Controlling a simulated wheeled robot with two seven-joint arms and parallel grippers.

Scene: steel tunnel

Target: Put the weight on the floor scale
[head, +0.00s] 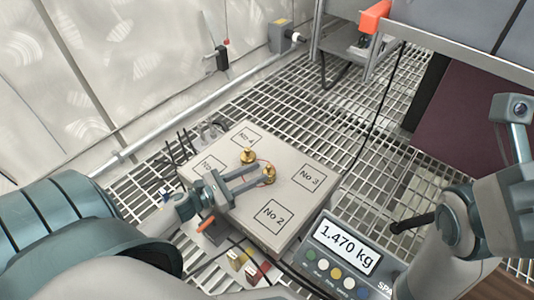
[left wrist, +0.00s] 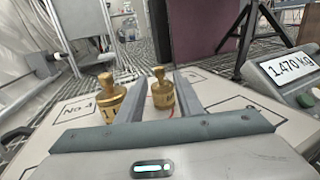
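The floor scale's pale square platform (head: 240,193) carries printed boxes, with No 2, No 3 and No 4 readable. Two brass knobbed weights stand upright on it. One weight (head: 269,174) is near the middle by a thin red mark; in the left wrist view this weight (left wrist: 162,92) is between my left fingertips. The other weight (head: 248,155) is nearer No 4, outside the left finger in the left wrist view (left wrist: 108,101). My left gripper (head: 257,174) is open, reaching low over the platform, with small gaps beside the weight. My right gripper is not in view.
The scale's display (head: 343,247) reads 1.470 kg and stands at the platform's lower right. Several small coloured items (head: 246,264) lie beside the platform. A pipe (head: 190,122) runs along the left wall. Open steel grating (head: 325,115) lies beyond the platform.

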